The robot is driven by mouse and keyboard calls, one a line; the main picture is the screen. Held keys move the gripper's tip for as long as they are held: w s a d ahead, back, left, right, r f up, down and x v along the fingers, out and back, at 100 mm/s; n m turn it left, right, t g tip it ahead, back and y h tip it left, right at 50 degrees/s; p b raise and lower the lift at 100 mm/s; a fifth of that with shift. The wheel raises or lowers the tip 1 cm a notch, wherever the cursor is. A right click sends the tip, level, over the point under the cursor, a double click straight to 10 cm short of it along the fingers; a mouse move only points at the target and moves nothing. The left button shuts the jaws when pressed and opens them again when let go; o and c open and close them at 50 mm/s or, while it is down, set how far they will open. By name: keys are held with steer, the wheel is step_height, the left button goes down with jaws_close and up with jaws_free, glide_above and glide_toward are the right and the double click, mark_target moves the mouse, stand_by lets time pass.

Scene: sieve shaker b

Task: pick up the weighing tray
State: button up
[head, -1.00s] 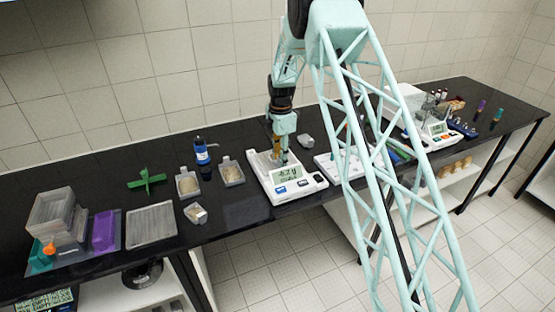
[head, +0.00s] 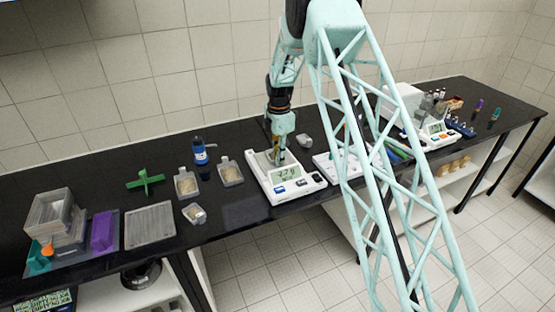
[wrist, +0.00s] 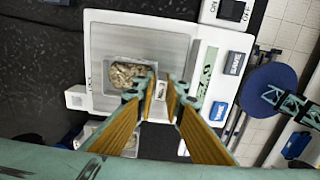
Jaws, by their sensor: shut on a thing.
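The weighing tray (wrist: 128,74) holds pale brown grains and sits over the pan of a white balance (wrist: 100,25) in the wrist view. My gripper (wrist: 162,90) is shut on the small light tab at the tray's edge, between its two fingertips. In the head view my gripper (head: 279,157) points down over the balance (head: 286,187); the tray is mostly hidden there. I cannot tell whether the tray still touches the pan. The balance display (head: 287,175) shows dark digits.
Left of the balance are small grain-filled trays (head: 187,184), a blue bottle (head: 200,152) and a green cross-shaped piece (head: 146,181). A grey lump (head: 304,140) lies behind. A second white device (head: 326,165) stands close on the right. Bare black bench shows in front of the bottle.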

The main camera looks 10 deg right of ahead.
steer(key=shift+r, duration=0.2)
steer(key=shift+r+b, duration=0.3)
steer(key=shift+r, duration=1.25)
steer(key=s+a+r+b, duration=0.1)
steer(key=s+b, duration=0.1)
steer(key=s, duration=1.4)
steer(key=shift+r, duration=0.25)
